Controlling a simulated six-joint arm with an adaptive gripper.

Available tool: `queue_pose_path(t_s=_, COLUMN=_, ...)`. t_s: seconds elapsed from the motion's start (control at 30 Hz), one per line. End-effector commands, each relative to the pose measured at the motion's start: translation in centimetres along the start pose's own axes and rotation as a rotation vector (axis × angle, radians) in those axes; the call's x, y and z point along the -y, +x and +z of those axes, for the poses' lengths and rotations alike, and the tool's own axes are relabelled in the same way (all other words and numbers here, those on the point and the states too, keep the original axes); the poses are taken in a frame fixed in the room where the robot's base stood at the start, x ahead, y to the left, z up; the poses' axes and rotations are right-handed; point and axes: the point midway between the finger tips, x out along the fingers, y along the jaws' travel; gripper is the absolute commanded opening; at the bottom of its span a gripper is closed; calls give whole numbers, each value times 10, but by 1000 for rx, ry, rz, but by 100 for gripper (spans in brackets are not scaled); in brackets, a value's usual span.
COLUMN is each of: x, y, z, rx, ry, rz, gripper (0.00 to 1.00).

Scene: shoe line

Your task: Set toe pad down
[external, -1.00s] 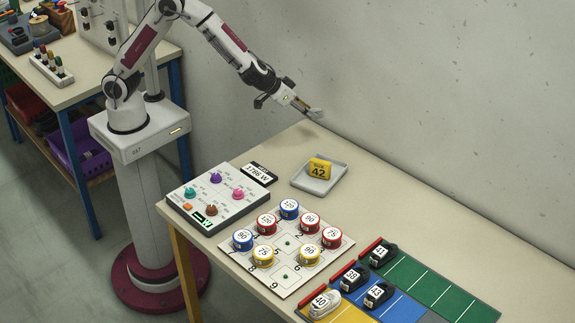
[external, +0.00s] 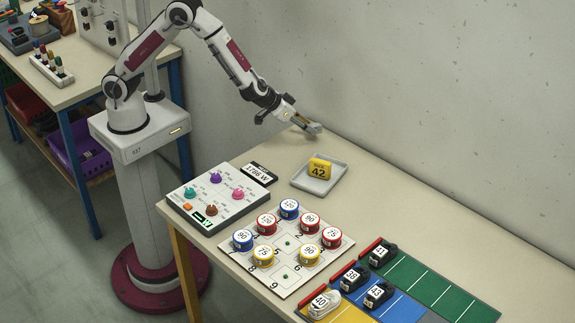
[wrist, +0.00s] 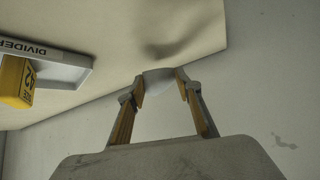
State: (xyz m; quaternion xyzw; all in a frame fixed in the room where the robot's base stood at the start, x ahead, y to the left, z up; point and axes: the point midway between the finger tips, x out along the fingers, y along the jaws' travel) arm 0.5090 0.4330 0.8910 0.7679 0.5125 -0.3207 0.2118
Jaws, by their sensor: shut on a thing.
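My gripper (external: 306,126) is over the far side of the table, close to the wall and behind the grey tray. In the wrist view my gripper (wrist: 160,85) has its two fingers closed on a pale grey rounded piece, which I take as the toe pad (wrist: 160,79). The toe pad (external: 314,129) shows small and grey at the fingertips in the external view. It appears to be above the tabletop; the exact gap cannot be told. A shadow falls on the table beyond it in the wrist view.
The grey tray (external: 335,184), labelled DIVIDER in the wrist view, holds a yellow size 42 block (external: 319,169). A knob panel (external: 221,194), a board with several coloured discs (external: 334,253) and coloured shoe lanes (external: 440,285) stand nearer. The table is bare right of the tray.

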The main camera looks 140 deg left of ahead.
Motion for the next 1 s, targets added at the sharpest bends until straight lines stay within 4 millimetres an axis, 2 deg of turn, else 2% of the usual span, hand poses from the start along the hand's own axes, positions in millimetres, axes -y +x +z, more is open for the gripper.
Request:
queue_pose_path(t_s=0.27, x=0, y=1, z=1, rx=0, ry=1, rz=0, gripper=21)
queue_pose_path(t_s=0.7, x=0, y=24, z=24, rx=2, ry=2, rz=0, gripper=21)
queue_pose_path(t_s=1.0, x=0, y=26, z=27, rx=1, ry=1, rz=1, gripper=21)
